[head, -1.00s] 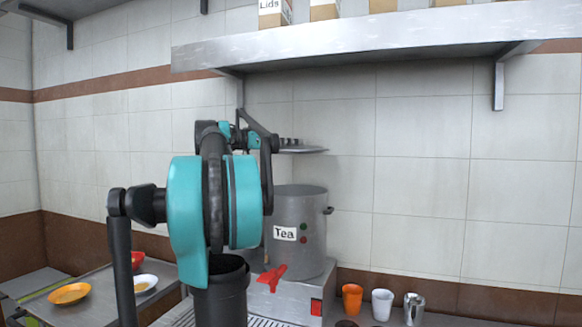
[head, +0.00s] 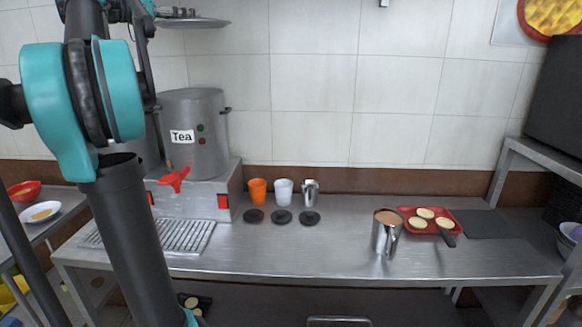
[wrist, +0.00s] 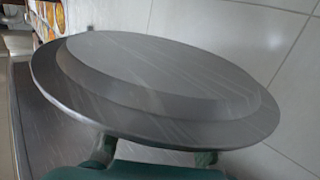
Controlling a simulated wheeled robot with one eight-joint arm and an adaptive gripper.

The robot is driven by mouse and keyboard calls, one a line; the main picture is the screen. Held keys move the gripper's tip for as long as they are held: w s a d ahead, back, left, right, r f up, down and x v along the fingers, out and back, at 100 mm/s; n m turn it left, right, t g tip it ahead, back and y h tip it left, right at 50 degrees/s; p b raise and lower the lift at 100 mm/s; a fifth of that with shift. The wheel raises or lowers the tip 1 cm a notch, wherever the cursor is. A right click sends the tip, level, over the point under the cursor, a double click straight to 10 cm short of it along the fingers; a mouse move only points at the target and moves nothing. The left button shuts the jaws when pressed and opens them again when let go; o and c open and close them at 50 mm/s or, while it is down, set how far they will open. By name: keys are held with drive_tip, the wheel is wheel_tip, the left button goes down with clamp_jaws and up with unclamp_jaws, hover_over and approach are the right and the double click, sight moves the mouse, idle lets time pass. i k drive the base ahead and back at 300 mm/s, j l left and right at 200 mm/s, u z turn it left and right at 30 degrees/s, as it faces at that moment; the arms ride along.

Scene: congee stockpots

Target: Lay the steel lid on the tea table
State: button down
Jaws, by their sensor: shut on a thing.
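The steel lid (head: 195,22) is a round grey disc, held up in the air at the top left of the head view, above the tea urn. It fills much of the wrist view (wrist: 160,70), with its broad stepped face showing. My gripper (head: 172,12) is shut on the lid's knob side; its fingers (wrist: 155,155) show at the lid's lower edge in the wrist view. The grip point itself is mostly hidden. The steel tea table (head: 335,240) runs across the head view below, apart from the lid.
The tea urn (head: 193,140) with a red tap stands at the table's left, beside a drip grate (head: 150,237). Cups (head: 283,191) and dark discs (head: 281,217) stand near the back. A steel jug (head: 386,235) and red tray (head: 408,215) are at right. The middle front is clear.

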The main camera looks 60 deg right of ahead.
sight(285, 244)
drive_tip(key=k+u, duration=0.15)
drive_tip(key=k, duration=1.65)
drive_tip(key=l, duration=0.05)
